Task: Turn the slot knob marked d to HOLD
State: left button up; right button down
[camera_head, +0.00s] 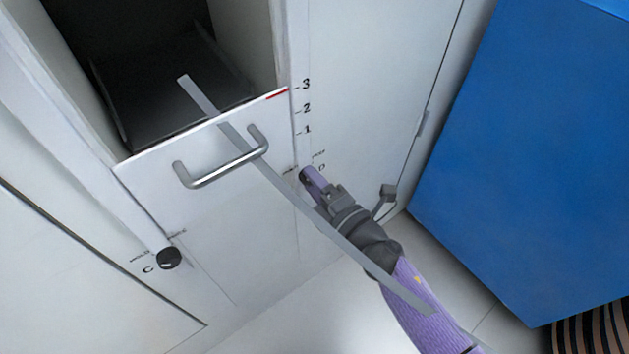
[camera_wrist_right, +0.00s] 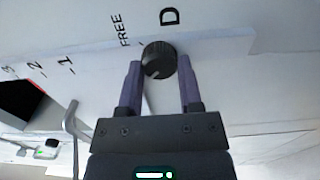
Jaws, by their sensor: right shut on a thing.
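The slot knob marked d (camera_wrist_right: 159,60) is a round black knob on the white panel, below the letter D in the right wrist view. The word FREE is printed to its left; I cannot read a HOLD mark by it. My right gripper (camera_wrist_right: 161,75) has its two purple fingers on either side of the knob and is shut on it. In the head view the right gripper (camera_head: 311,179) reaches the panel from the lower right and largely hides this knob. Which mark the knob points to is not clear. My left gripper is not in view.
An open drawer front with a metal handle (camera_head: 222,170) stands left of the knob, beside marks 1 to 3. A second black knob, marked C (camera_head: 169,258), is at lower left. A thin grey strip (camera_head: 290,190) crosses the view. A large blue panel (camera_head: 530,150) stands right.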

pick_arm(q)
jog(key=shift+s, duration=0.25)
pick_arm(e)
jog(key=shift+c, duration=1.3)
grip_release()
pick_arm(q)
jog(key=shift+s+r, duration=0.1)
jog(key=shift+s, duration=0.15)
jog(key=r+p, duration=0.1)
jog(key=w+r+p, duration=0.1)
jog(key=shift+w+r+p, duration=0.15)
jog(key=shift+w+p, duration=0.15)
jog(key=shift+p, duration=0.05)
pick_arm(e)
jog(key=v, duration=1)
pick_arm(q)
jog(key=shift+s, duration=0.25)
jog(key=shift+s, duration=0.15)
